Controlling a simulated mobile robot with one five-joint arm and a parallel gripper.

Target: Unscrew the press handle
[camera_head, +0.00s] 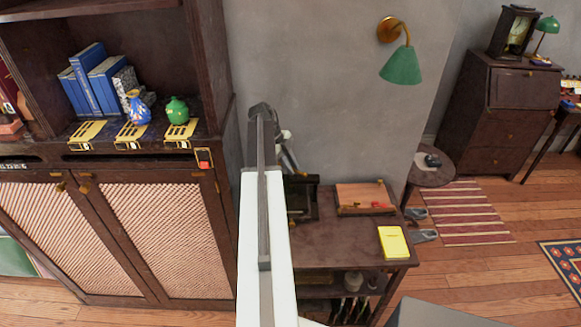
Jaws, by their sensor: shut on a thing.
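The press (302,194), a dark frame, stands on the left part of the small brown table, partly hidden behind my white arm. My gripper (291,168) shows only in part, as a small grey piece at the right of my arm, slanting down to the top of the press. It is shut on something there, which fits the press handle. The handle itself and the fingertips are too small and covered to make out clearly.
On the table (335,262) lie a wooden board (358,197) with a red piece and a yellow booklet (393,242). A dark cabinet (120,293) stands close at the left. A round side table (432,175) is at the right. Floor at the right is partly clear.

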